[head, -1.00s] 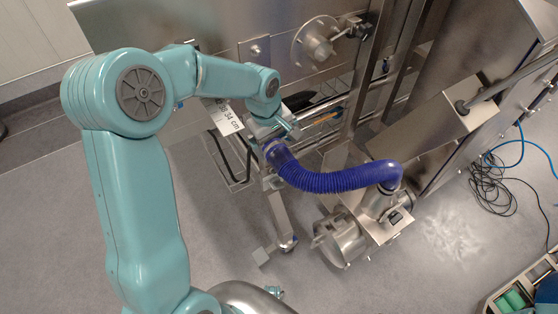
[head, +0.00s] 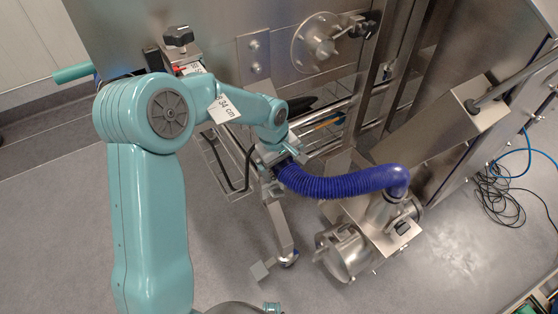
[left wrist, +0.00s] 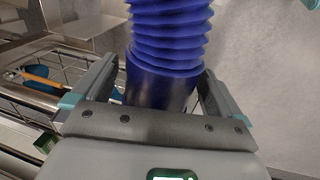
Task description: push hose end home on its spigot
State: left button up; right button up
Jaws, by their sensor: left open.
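The blue ribbed hose (head: 340,185) arches from a steel pump elbow on the right to my left gripper. Its smooth dark end cuff (left wrist: 160,88) lies between the fingers in the left wrist view. My left gripper (head: 279,160) is open, with one finger on each side of the cuff; it also shows in the left wrist view (left wrist: 155,84). I cannot tell if the fingers touch the cuff. The gripper hides the hose's end, and I cannot make out a spigot there. My right gripper is not in view.
A steel pump (head: 345,250) stands on the floor under the hose. A steel panel with a round flange (head: 318,42) is behind. A wire basket (head: 232,165) hangs beside the gripper. Cables (head: 497,195) lie on the floor at right. The front floor is mostly clear.

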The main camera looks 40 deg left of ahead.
aim_at(289, 173)
pick_arm(q)
jog(key=c, duration=1.5)
jog(key=shift+s+d+b, duration=0.3)
jog(key=shift+d+b, duration=0.05)
jog(key=shift+d, duration=0.35)
jog(key=shift+s+d+b, duration=0.25)
jog(key=shift+d+b, duration=0.05)
jog(key=shift+d, duration=0.4)
jog(key=shift+d, duration=0.1)
jog(key=shift+s+d+b, duration=0.25)
jog(key=shift+d+b, duration=0.05)
jog(key=shift+d, duration=0.25)
jog(key=shift+s+d+b, duration=0.2)
jog(key=shift+d+b, duration=0.05)
jog(key=shift+d, duration=0.25)
